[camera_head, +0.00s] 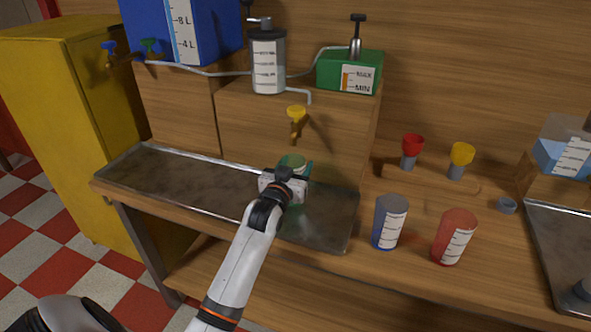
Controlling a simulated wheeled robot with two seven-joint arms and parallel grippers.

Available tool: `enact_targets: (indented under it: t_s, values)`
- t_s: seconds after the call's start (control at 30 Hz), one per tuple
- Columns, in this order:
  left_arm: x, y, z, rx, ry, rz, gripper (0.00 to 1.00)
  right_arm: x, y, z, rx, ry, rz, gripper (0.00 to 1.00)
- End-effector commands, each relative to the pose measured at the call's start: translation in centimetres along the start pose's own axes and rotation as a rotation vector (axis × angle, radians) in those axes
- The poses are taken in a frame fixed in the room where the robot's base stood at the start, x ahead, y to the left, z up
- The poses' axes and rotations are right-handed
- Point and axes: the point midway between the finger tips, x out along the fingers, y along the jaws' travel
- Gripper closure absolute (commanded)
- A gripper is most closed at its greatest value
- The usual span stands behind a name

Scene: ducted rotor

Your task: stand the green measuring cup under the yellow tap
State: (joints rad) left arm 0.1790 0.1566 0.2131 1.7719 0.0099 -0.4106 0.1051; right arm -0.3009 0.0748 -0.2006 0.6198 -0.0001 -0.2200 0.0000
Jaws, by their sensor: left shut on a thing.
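The green measuring cup (291,162) is upright over the long metal tray (175,182), near its right end. My left gripper (287,178) is shut on it and hides most of its lower part. I cannot tell whether the cup touches the tray. The yellow tap (296,116) sticks out from the wooden block just above the cup. The cup is below the tap in the picture, with a gap between them. My right gripper is not in view.
A blue cup (390,222) and a red cup (454,237) stand on the table right of the tray. Behind them are a red funnel (412,150) and a yellow funnel (460,160). A blue tank (215,30) and green tank (350,72) stand above. The tray's left part is clear.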

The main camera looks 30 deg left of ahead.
Motion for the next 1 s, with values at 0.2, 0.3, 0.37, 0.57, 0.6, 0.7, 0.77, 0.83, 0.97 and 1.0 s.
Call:
enact_targets:
  t_s: [0.2, 0.3, 0.37, 0.57, 0.6, 0.7, 0.77, 0.83, 0.97, 1.0]
  values:
    - [-0.03, 0.00, -0.72, 0.000, -0.003, 0.000, 0.68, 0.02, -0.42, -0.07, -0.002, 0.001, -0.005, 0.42]
    - [-0.03, 0.00, -0.72, 0.000, -0.002, 0.000, 0.68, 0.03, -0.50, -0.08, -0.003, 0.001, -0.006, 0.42]
    - [-0.04, 0.00, -0.82, 0.000, -0.002, 0.000, 0.68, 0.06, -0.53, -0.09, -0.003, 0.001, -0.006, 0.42]
    - [-0.04, 0.00, -1.03, 0.000, -0.001, 0.000, 0.27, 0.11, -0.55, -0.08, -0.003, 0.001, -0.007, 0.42]
    - [-0.04, 0.00, -1.03, 0.000, -0.001, 0.000, 0.23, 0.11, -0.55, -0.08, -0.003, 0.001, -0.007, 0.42]
    - [-0.04, -0.01, -1.03, 0.000, -0.001, 0.000, 0.23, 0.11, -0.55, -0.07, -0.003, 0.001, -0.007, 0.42]
    - [-0.04, 0.00, -1.02, 0.000, -0.002, 0.000, 0.23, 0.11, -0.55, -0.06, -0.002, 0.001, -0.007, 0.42]
    - [-0.04, 0.00, -1.00, 0.000, -0.002, 0.000, 0.23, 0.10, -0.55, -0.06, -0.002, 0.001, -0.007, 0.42]
    - [-0.34, -0.01, -0.75, 0.000, -0.001, 0.000, 0.23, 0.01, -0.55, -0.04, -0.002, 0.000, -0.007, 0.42]
    - [-0.81, -0.02, -0.83, 0.000, -0.001, 0.000, 0.23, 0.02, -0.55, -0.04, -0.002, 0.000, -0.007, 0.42]
